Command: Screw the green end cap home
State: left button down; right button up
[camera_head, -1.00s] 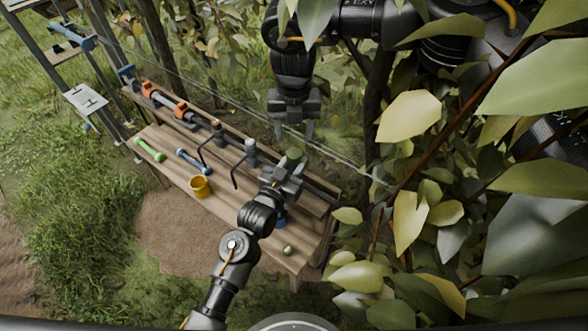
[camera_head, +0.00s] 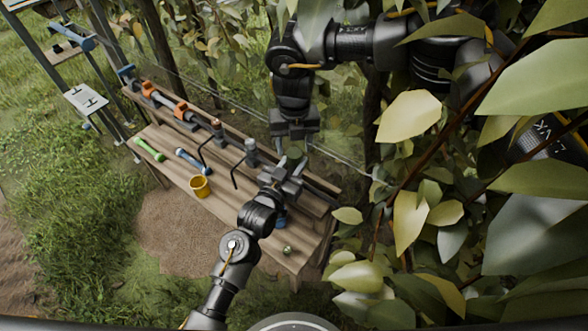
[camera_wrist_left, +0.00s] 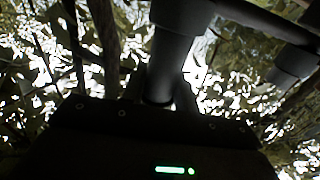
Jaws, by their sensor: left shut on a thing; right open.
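The green end cap (camera_head: 294,151) shows as a small dark green round shape above the right half of the bench. My right gripper (camera_head: 293,147) comes down from above, open, with one finger on either side of the cap; whether they touch it I cannot tell. My left gripper (camera_head: 291,178) is just below, shut on a grey tube; the head view hides most of that grip. In the left wrist view the grey tube (camera_wrist_left: 168,60) stands up from between the fingers. The joint between cap and tube is hidden.
The wooden bench (camera_head: 235,205) carries a yellow cup (camera_head: 200,187), a green-handled tool (camera_head: 149,149), a blue-ended tool (camera_head: 193,161) and a small green round object (camera_head: 288,250). An orange-clamped tube (camera_head: 165,101) lies along the back. Leaves (camera_head: 410,115) crowd the right side.

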pick_arm(q)
jog(key=shift+f, duration=0.1)
pick_arm(e)
jog(key=shift+f, duration=1.45)
jog(key=c, duration=1)
jog(key=o, duration=1.2)
jog(key=shift+c, duration=0.2)
jog(key=shift+r, duration=0.1)
notch_tip(320, 180, up, 12)
pick_arm(q)
jog(key=c, duration=1)
grip_release()
